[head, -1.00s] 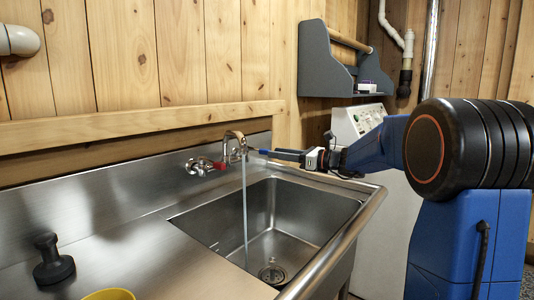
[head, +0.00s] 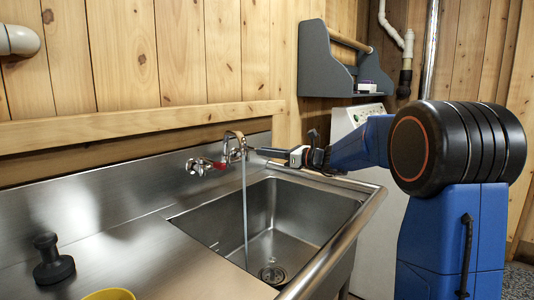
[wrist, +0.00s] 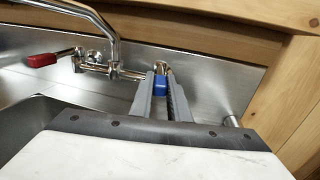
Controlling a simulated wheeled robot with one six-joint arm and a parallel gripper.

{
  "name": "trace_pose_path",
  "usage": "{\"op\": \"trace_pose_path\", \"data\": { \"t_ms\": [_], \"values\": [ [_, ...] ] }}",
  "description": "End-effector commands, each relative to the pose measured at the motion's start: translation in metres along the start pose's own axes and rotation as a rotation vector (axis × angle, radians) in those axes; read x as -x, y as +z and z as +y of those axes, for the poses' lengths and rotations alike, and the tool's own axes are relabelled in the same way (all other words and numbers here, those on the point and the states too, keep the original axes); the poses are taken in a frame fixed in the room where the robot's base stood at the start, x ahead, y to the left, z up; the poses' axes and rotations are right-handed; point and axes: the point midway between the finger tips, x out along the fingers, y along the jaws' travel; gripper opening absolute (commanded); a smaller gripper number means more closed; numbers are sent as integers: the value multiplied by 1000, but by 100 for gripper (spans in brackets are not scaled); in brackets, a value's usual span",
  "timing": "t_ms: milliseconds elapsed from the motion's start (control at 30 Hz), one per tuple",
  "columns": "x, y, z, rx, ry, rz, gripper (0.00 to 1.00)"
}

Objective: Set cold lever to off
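The tap (head: 233,148) stands at the back wall of the sink, and a stream of water (head: 244,210) falls from its spout. The blue cold lever (wrist: 160,84) is at the right end of the tap in the wrist view and points toward the wrist camera. My gripper (wrist: 160,78) has one finger on each side of it, and the lever fills the gap between the fingers. In the head view my gripper (head: 260,152) reaches the tap from the right and hides the cold lever. The red lever (wrist: 41,60) is on the left side, apart from my gripper.
The steel sink basin (head: 215,226) lies below the tap. A black stopper-like object (head: 53,262) and a yellow bowl (head: 109,295) are on the left counter. A grey shelf (head: 325,70) hangs at the back, above a white machine (head: 357,120).

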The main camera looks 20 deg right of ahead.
Motion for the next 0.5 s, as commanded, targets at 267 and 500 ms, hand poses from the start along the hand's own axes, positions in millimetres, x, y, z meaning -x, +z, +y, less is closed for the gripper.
{"op": "trace_pose_path", "data": {
  "t_ms": [267, 500],
  "values": [
    [-1, 2, 8, 2, -64, -2, 0],
    [-2, 2, 19, 1, -183, -4, 0]
  ]
}}
